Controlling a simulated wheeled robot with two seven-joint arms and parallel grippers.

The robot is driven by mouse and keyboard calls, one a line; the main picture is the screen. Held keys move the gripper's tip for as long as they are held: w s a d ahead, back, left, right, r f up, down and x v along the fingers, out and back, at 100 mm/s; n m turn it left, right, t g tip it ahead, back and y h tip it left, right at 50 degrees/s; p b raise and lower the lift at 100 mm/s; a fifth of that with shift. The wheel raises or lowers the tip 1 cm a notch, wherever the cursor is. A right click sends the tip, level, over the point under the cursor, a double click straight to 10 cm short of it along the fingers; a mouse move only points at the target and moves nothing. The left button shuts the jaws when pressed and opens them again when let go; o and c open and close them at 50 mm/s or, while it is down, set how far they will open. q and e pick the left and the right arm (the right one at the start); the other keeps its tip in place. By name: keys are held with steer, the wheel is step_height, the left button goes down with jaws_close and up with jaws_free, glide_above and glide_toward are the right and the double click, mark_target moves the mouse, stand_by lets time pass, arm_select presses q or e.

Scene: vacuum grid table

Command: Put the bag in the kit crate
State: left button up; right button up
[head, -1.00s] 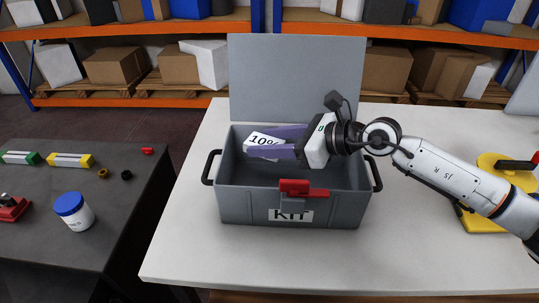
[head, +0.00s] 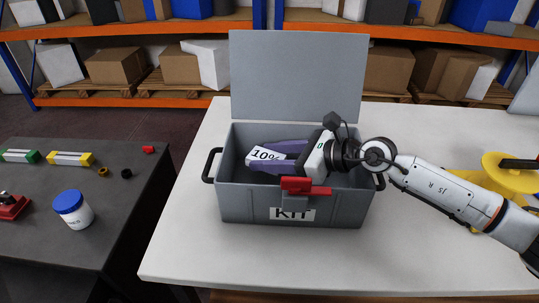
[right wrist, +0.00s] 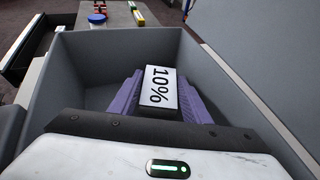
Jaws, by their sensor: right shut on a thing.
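The bag (head: 264,154) is a small white piece marked "10%", and it also shows in the right wrist view (right wrist: 159,87). My right gripper (head: 258,159) is shut on it with two purple fingers, one on each side. The grey kit crate (head: 240,204) stands on the white table with its lid open at the back. The gripper reaches in from the right, and the bag is within the crate's walls. I cannot tell whether the bag touches the crate floor. In the right wrist view the crate's wall (right wrist: 80,62) surrounds the bag. My left gripper is not in view.
A red latch (head: 304,187) is on the crate's front. A yellow item (head: 505,175) stands to the right on the white table (head: 190,250). A dark table (head: 110,215) at left holds a blue-lidded jar (head: 73,210) and small parts. Shelves with boxes stand behind.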

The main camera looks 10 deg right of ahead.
steer(key=o, duration=1)
steer(key=shift+o, duration=0.2)
steer(key=shift+r, duration=0.1)
steer(key=shift+r, duration=0.2)
steer(key=shift+r+p, duration=0.5)
steer(key=shift+p, duration=0.05)
steer(key=b+v, duration=0.2)
steer(key=v, duration=1)
